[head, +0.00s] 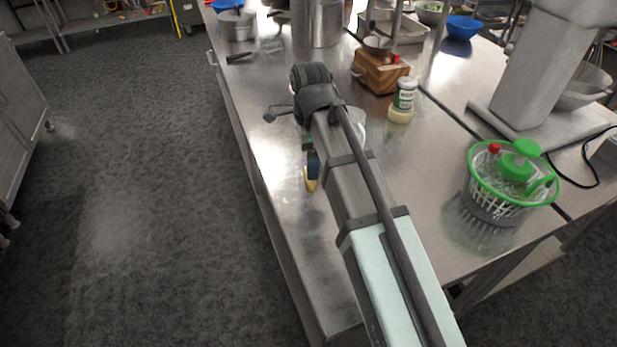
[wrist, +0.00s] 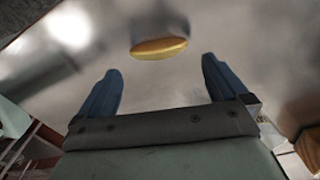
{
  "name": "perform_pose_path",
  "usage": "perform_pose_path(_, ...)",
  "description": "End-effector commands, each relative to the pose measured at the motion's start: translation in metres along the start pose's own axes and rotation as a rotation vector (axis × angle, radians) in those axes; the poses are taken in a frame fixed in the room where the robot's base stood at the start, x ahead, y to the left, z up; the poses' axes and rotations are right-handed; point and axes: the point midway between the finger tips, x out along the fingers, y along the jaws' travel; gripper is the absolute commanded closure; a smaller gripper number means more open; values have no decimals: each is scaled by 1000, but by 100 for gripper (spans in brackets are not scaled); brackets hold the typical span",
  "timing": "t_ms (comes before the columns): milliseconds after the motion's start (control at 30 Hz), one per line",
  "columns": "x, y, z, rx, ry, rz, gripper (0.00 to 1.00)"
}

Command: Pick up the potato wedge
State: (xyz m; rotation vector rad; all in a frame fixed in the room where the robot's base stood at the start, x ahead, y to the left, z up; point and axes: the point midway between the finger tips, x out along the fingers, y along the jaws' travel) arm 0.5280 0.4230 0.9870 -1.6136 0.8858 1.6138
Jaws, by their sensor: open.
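The potato wedge (wrist: 159,48) is a yellow-gold, long oval piece lying on the steel table. In the wrist view it is at the top middle, ahead of the two blue fingertips and between their lines. A dim reflection shows beside it on the metal. My gripper (wrist: 158,85) is open, with its fingers wide apart and nothing between them. In the head view my arm reaches over the table, and my gripper is mostly hidden behind it. A small yellow piece (head: 310,184), seemingly the wedge, shows there beside a blue finger at the arm's left edge.
The steel table (head: 290,235) is bare near the wedge, with its left edge close by. To the right stand a green-labelled jar (head: 404,95), a wooden block (head: 378,74) and a green salad spinner (head: 509,185). Pots (head: 238,24) stand at the back.

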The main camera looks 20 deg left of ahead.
Motion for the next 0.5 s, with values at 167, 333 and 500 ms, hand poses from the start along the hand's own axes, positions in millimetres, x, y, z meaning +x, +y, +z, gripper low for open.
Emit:
perform_pose_path(167, 5, 0, 0, 0, 0, -1, 0)
perform_pose_path(333, 18, 2, 1, 0, 0, 1, 0)
perform_pose_path(500, 38, 4, 3, 0, 0, 1, 0)
